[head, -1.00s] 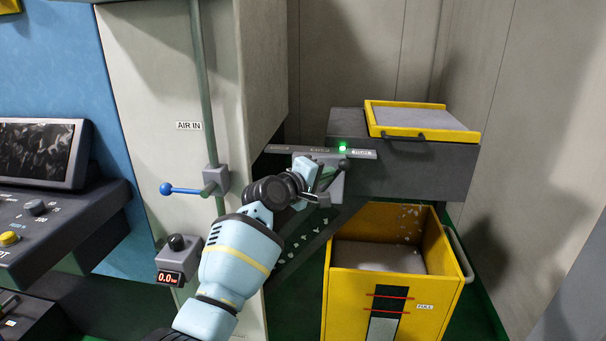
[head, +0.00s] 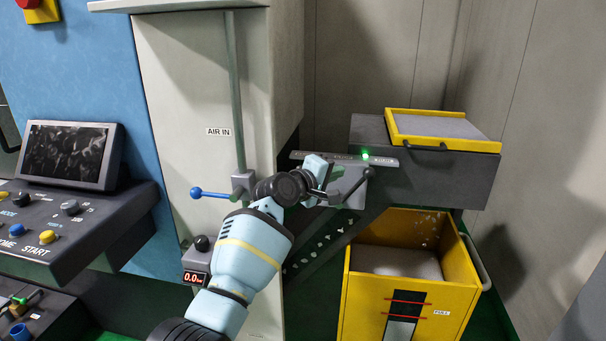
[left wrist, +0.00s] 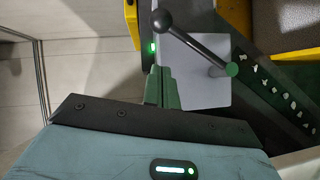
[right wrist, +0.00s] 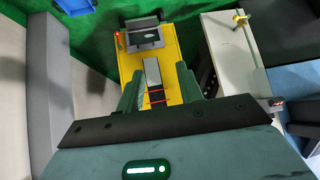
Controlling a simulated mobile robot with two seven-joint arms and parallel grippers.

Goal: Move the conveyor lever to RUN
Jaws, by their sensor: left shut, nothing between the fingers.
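The conveyor lever (head: 356,186) is a dark rod with a knob on a grey box (head: 350,194). In the head view it leans up and to the right, below the label strip (head: 310,156), whose words are too small to read. A green lamp (head: 365,156) glows on the strip. My left gripper (head: 322,196) is shut and empty, just left of the lever. In the left wrist view its fingers (left wrist: 161,88) are together beside the box, apart from the lever's knob (left wrist: 162,20) and rod. My right gripper (right wrist: 159,88) is open and empty, away from the lever.
A yellow bin (head: 365,305) stands below the conveyor (head: 320,243). A yellow-rimmed tray (head: 484,146) tops the dark housing to the right. A blue-handled air valve (head: 212,194) and a display knob box (head: 196,262) sit left of my left arm.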

